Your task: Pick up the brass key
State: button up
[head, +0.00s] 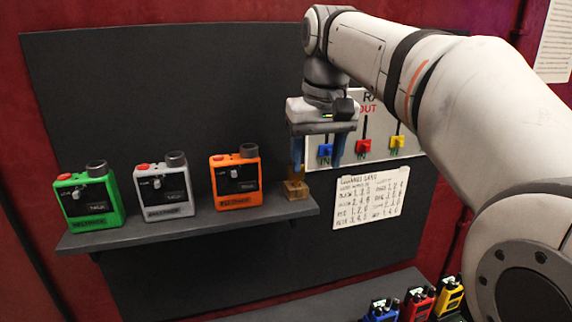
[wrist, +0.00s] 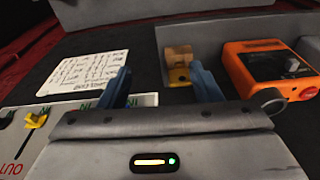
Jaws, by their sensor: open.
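A small brass-coloured piece, which looks like the brass key (wrist: 179,76), is at a small wooden block (wrist: 180,52) in the wrist view. In the head view the block (head: 296,189) sits at the right end of the grey shelf, with the brass-coloured piece (head: 297,174) at its top; its exact shape is too small to tell. My gripper (head: 316,163) is open and empty, with blue fingers pointing down above and to the right of the block. In the wrist view my gripper (wrist: 160,76) has the brass piece beyond its fingertips, nearer the right finger.
An orange radio (head: 236,178), a grey radio (head: 165,188) and a green radio (head: 88,199) stand on the shelf (head: 190,229) left of the block. Behind my gripper are a panel with coloured sliders (head: 397,142) and a paper card (head: 369,197). More radios (head: 418,303) stand lower right.

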aim_at(296, 179)
notch_tip(296, 179, up, 4)
jog(key=w+a, duration=0.1)
jog(key=a, duration=0.2)
jog(key=f, duration=0.2)
jog(key=w+f, duration=0.1)
jog(key=f, duration=0.4)
jog(key=shift+w+a+f+p, duration=0.25)
jog(key=shift+p, duration=0.05)
jog(key=c, duration=1.1)
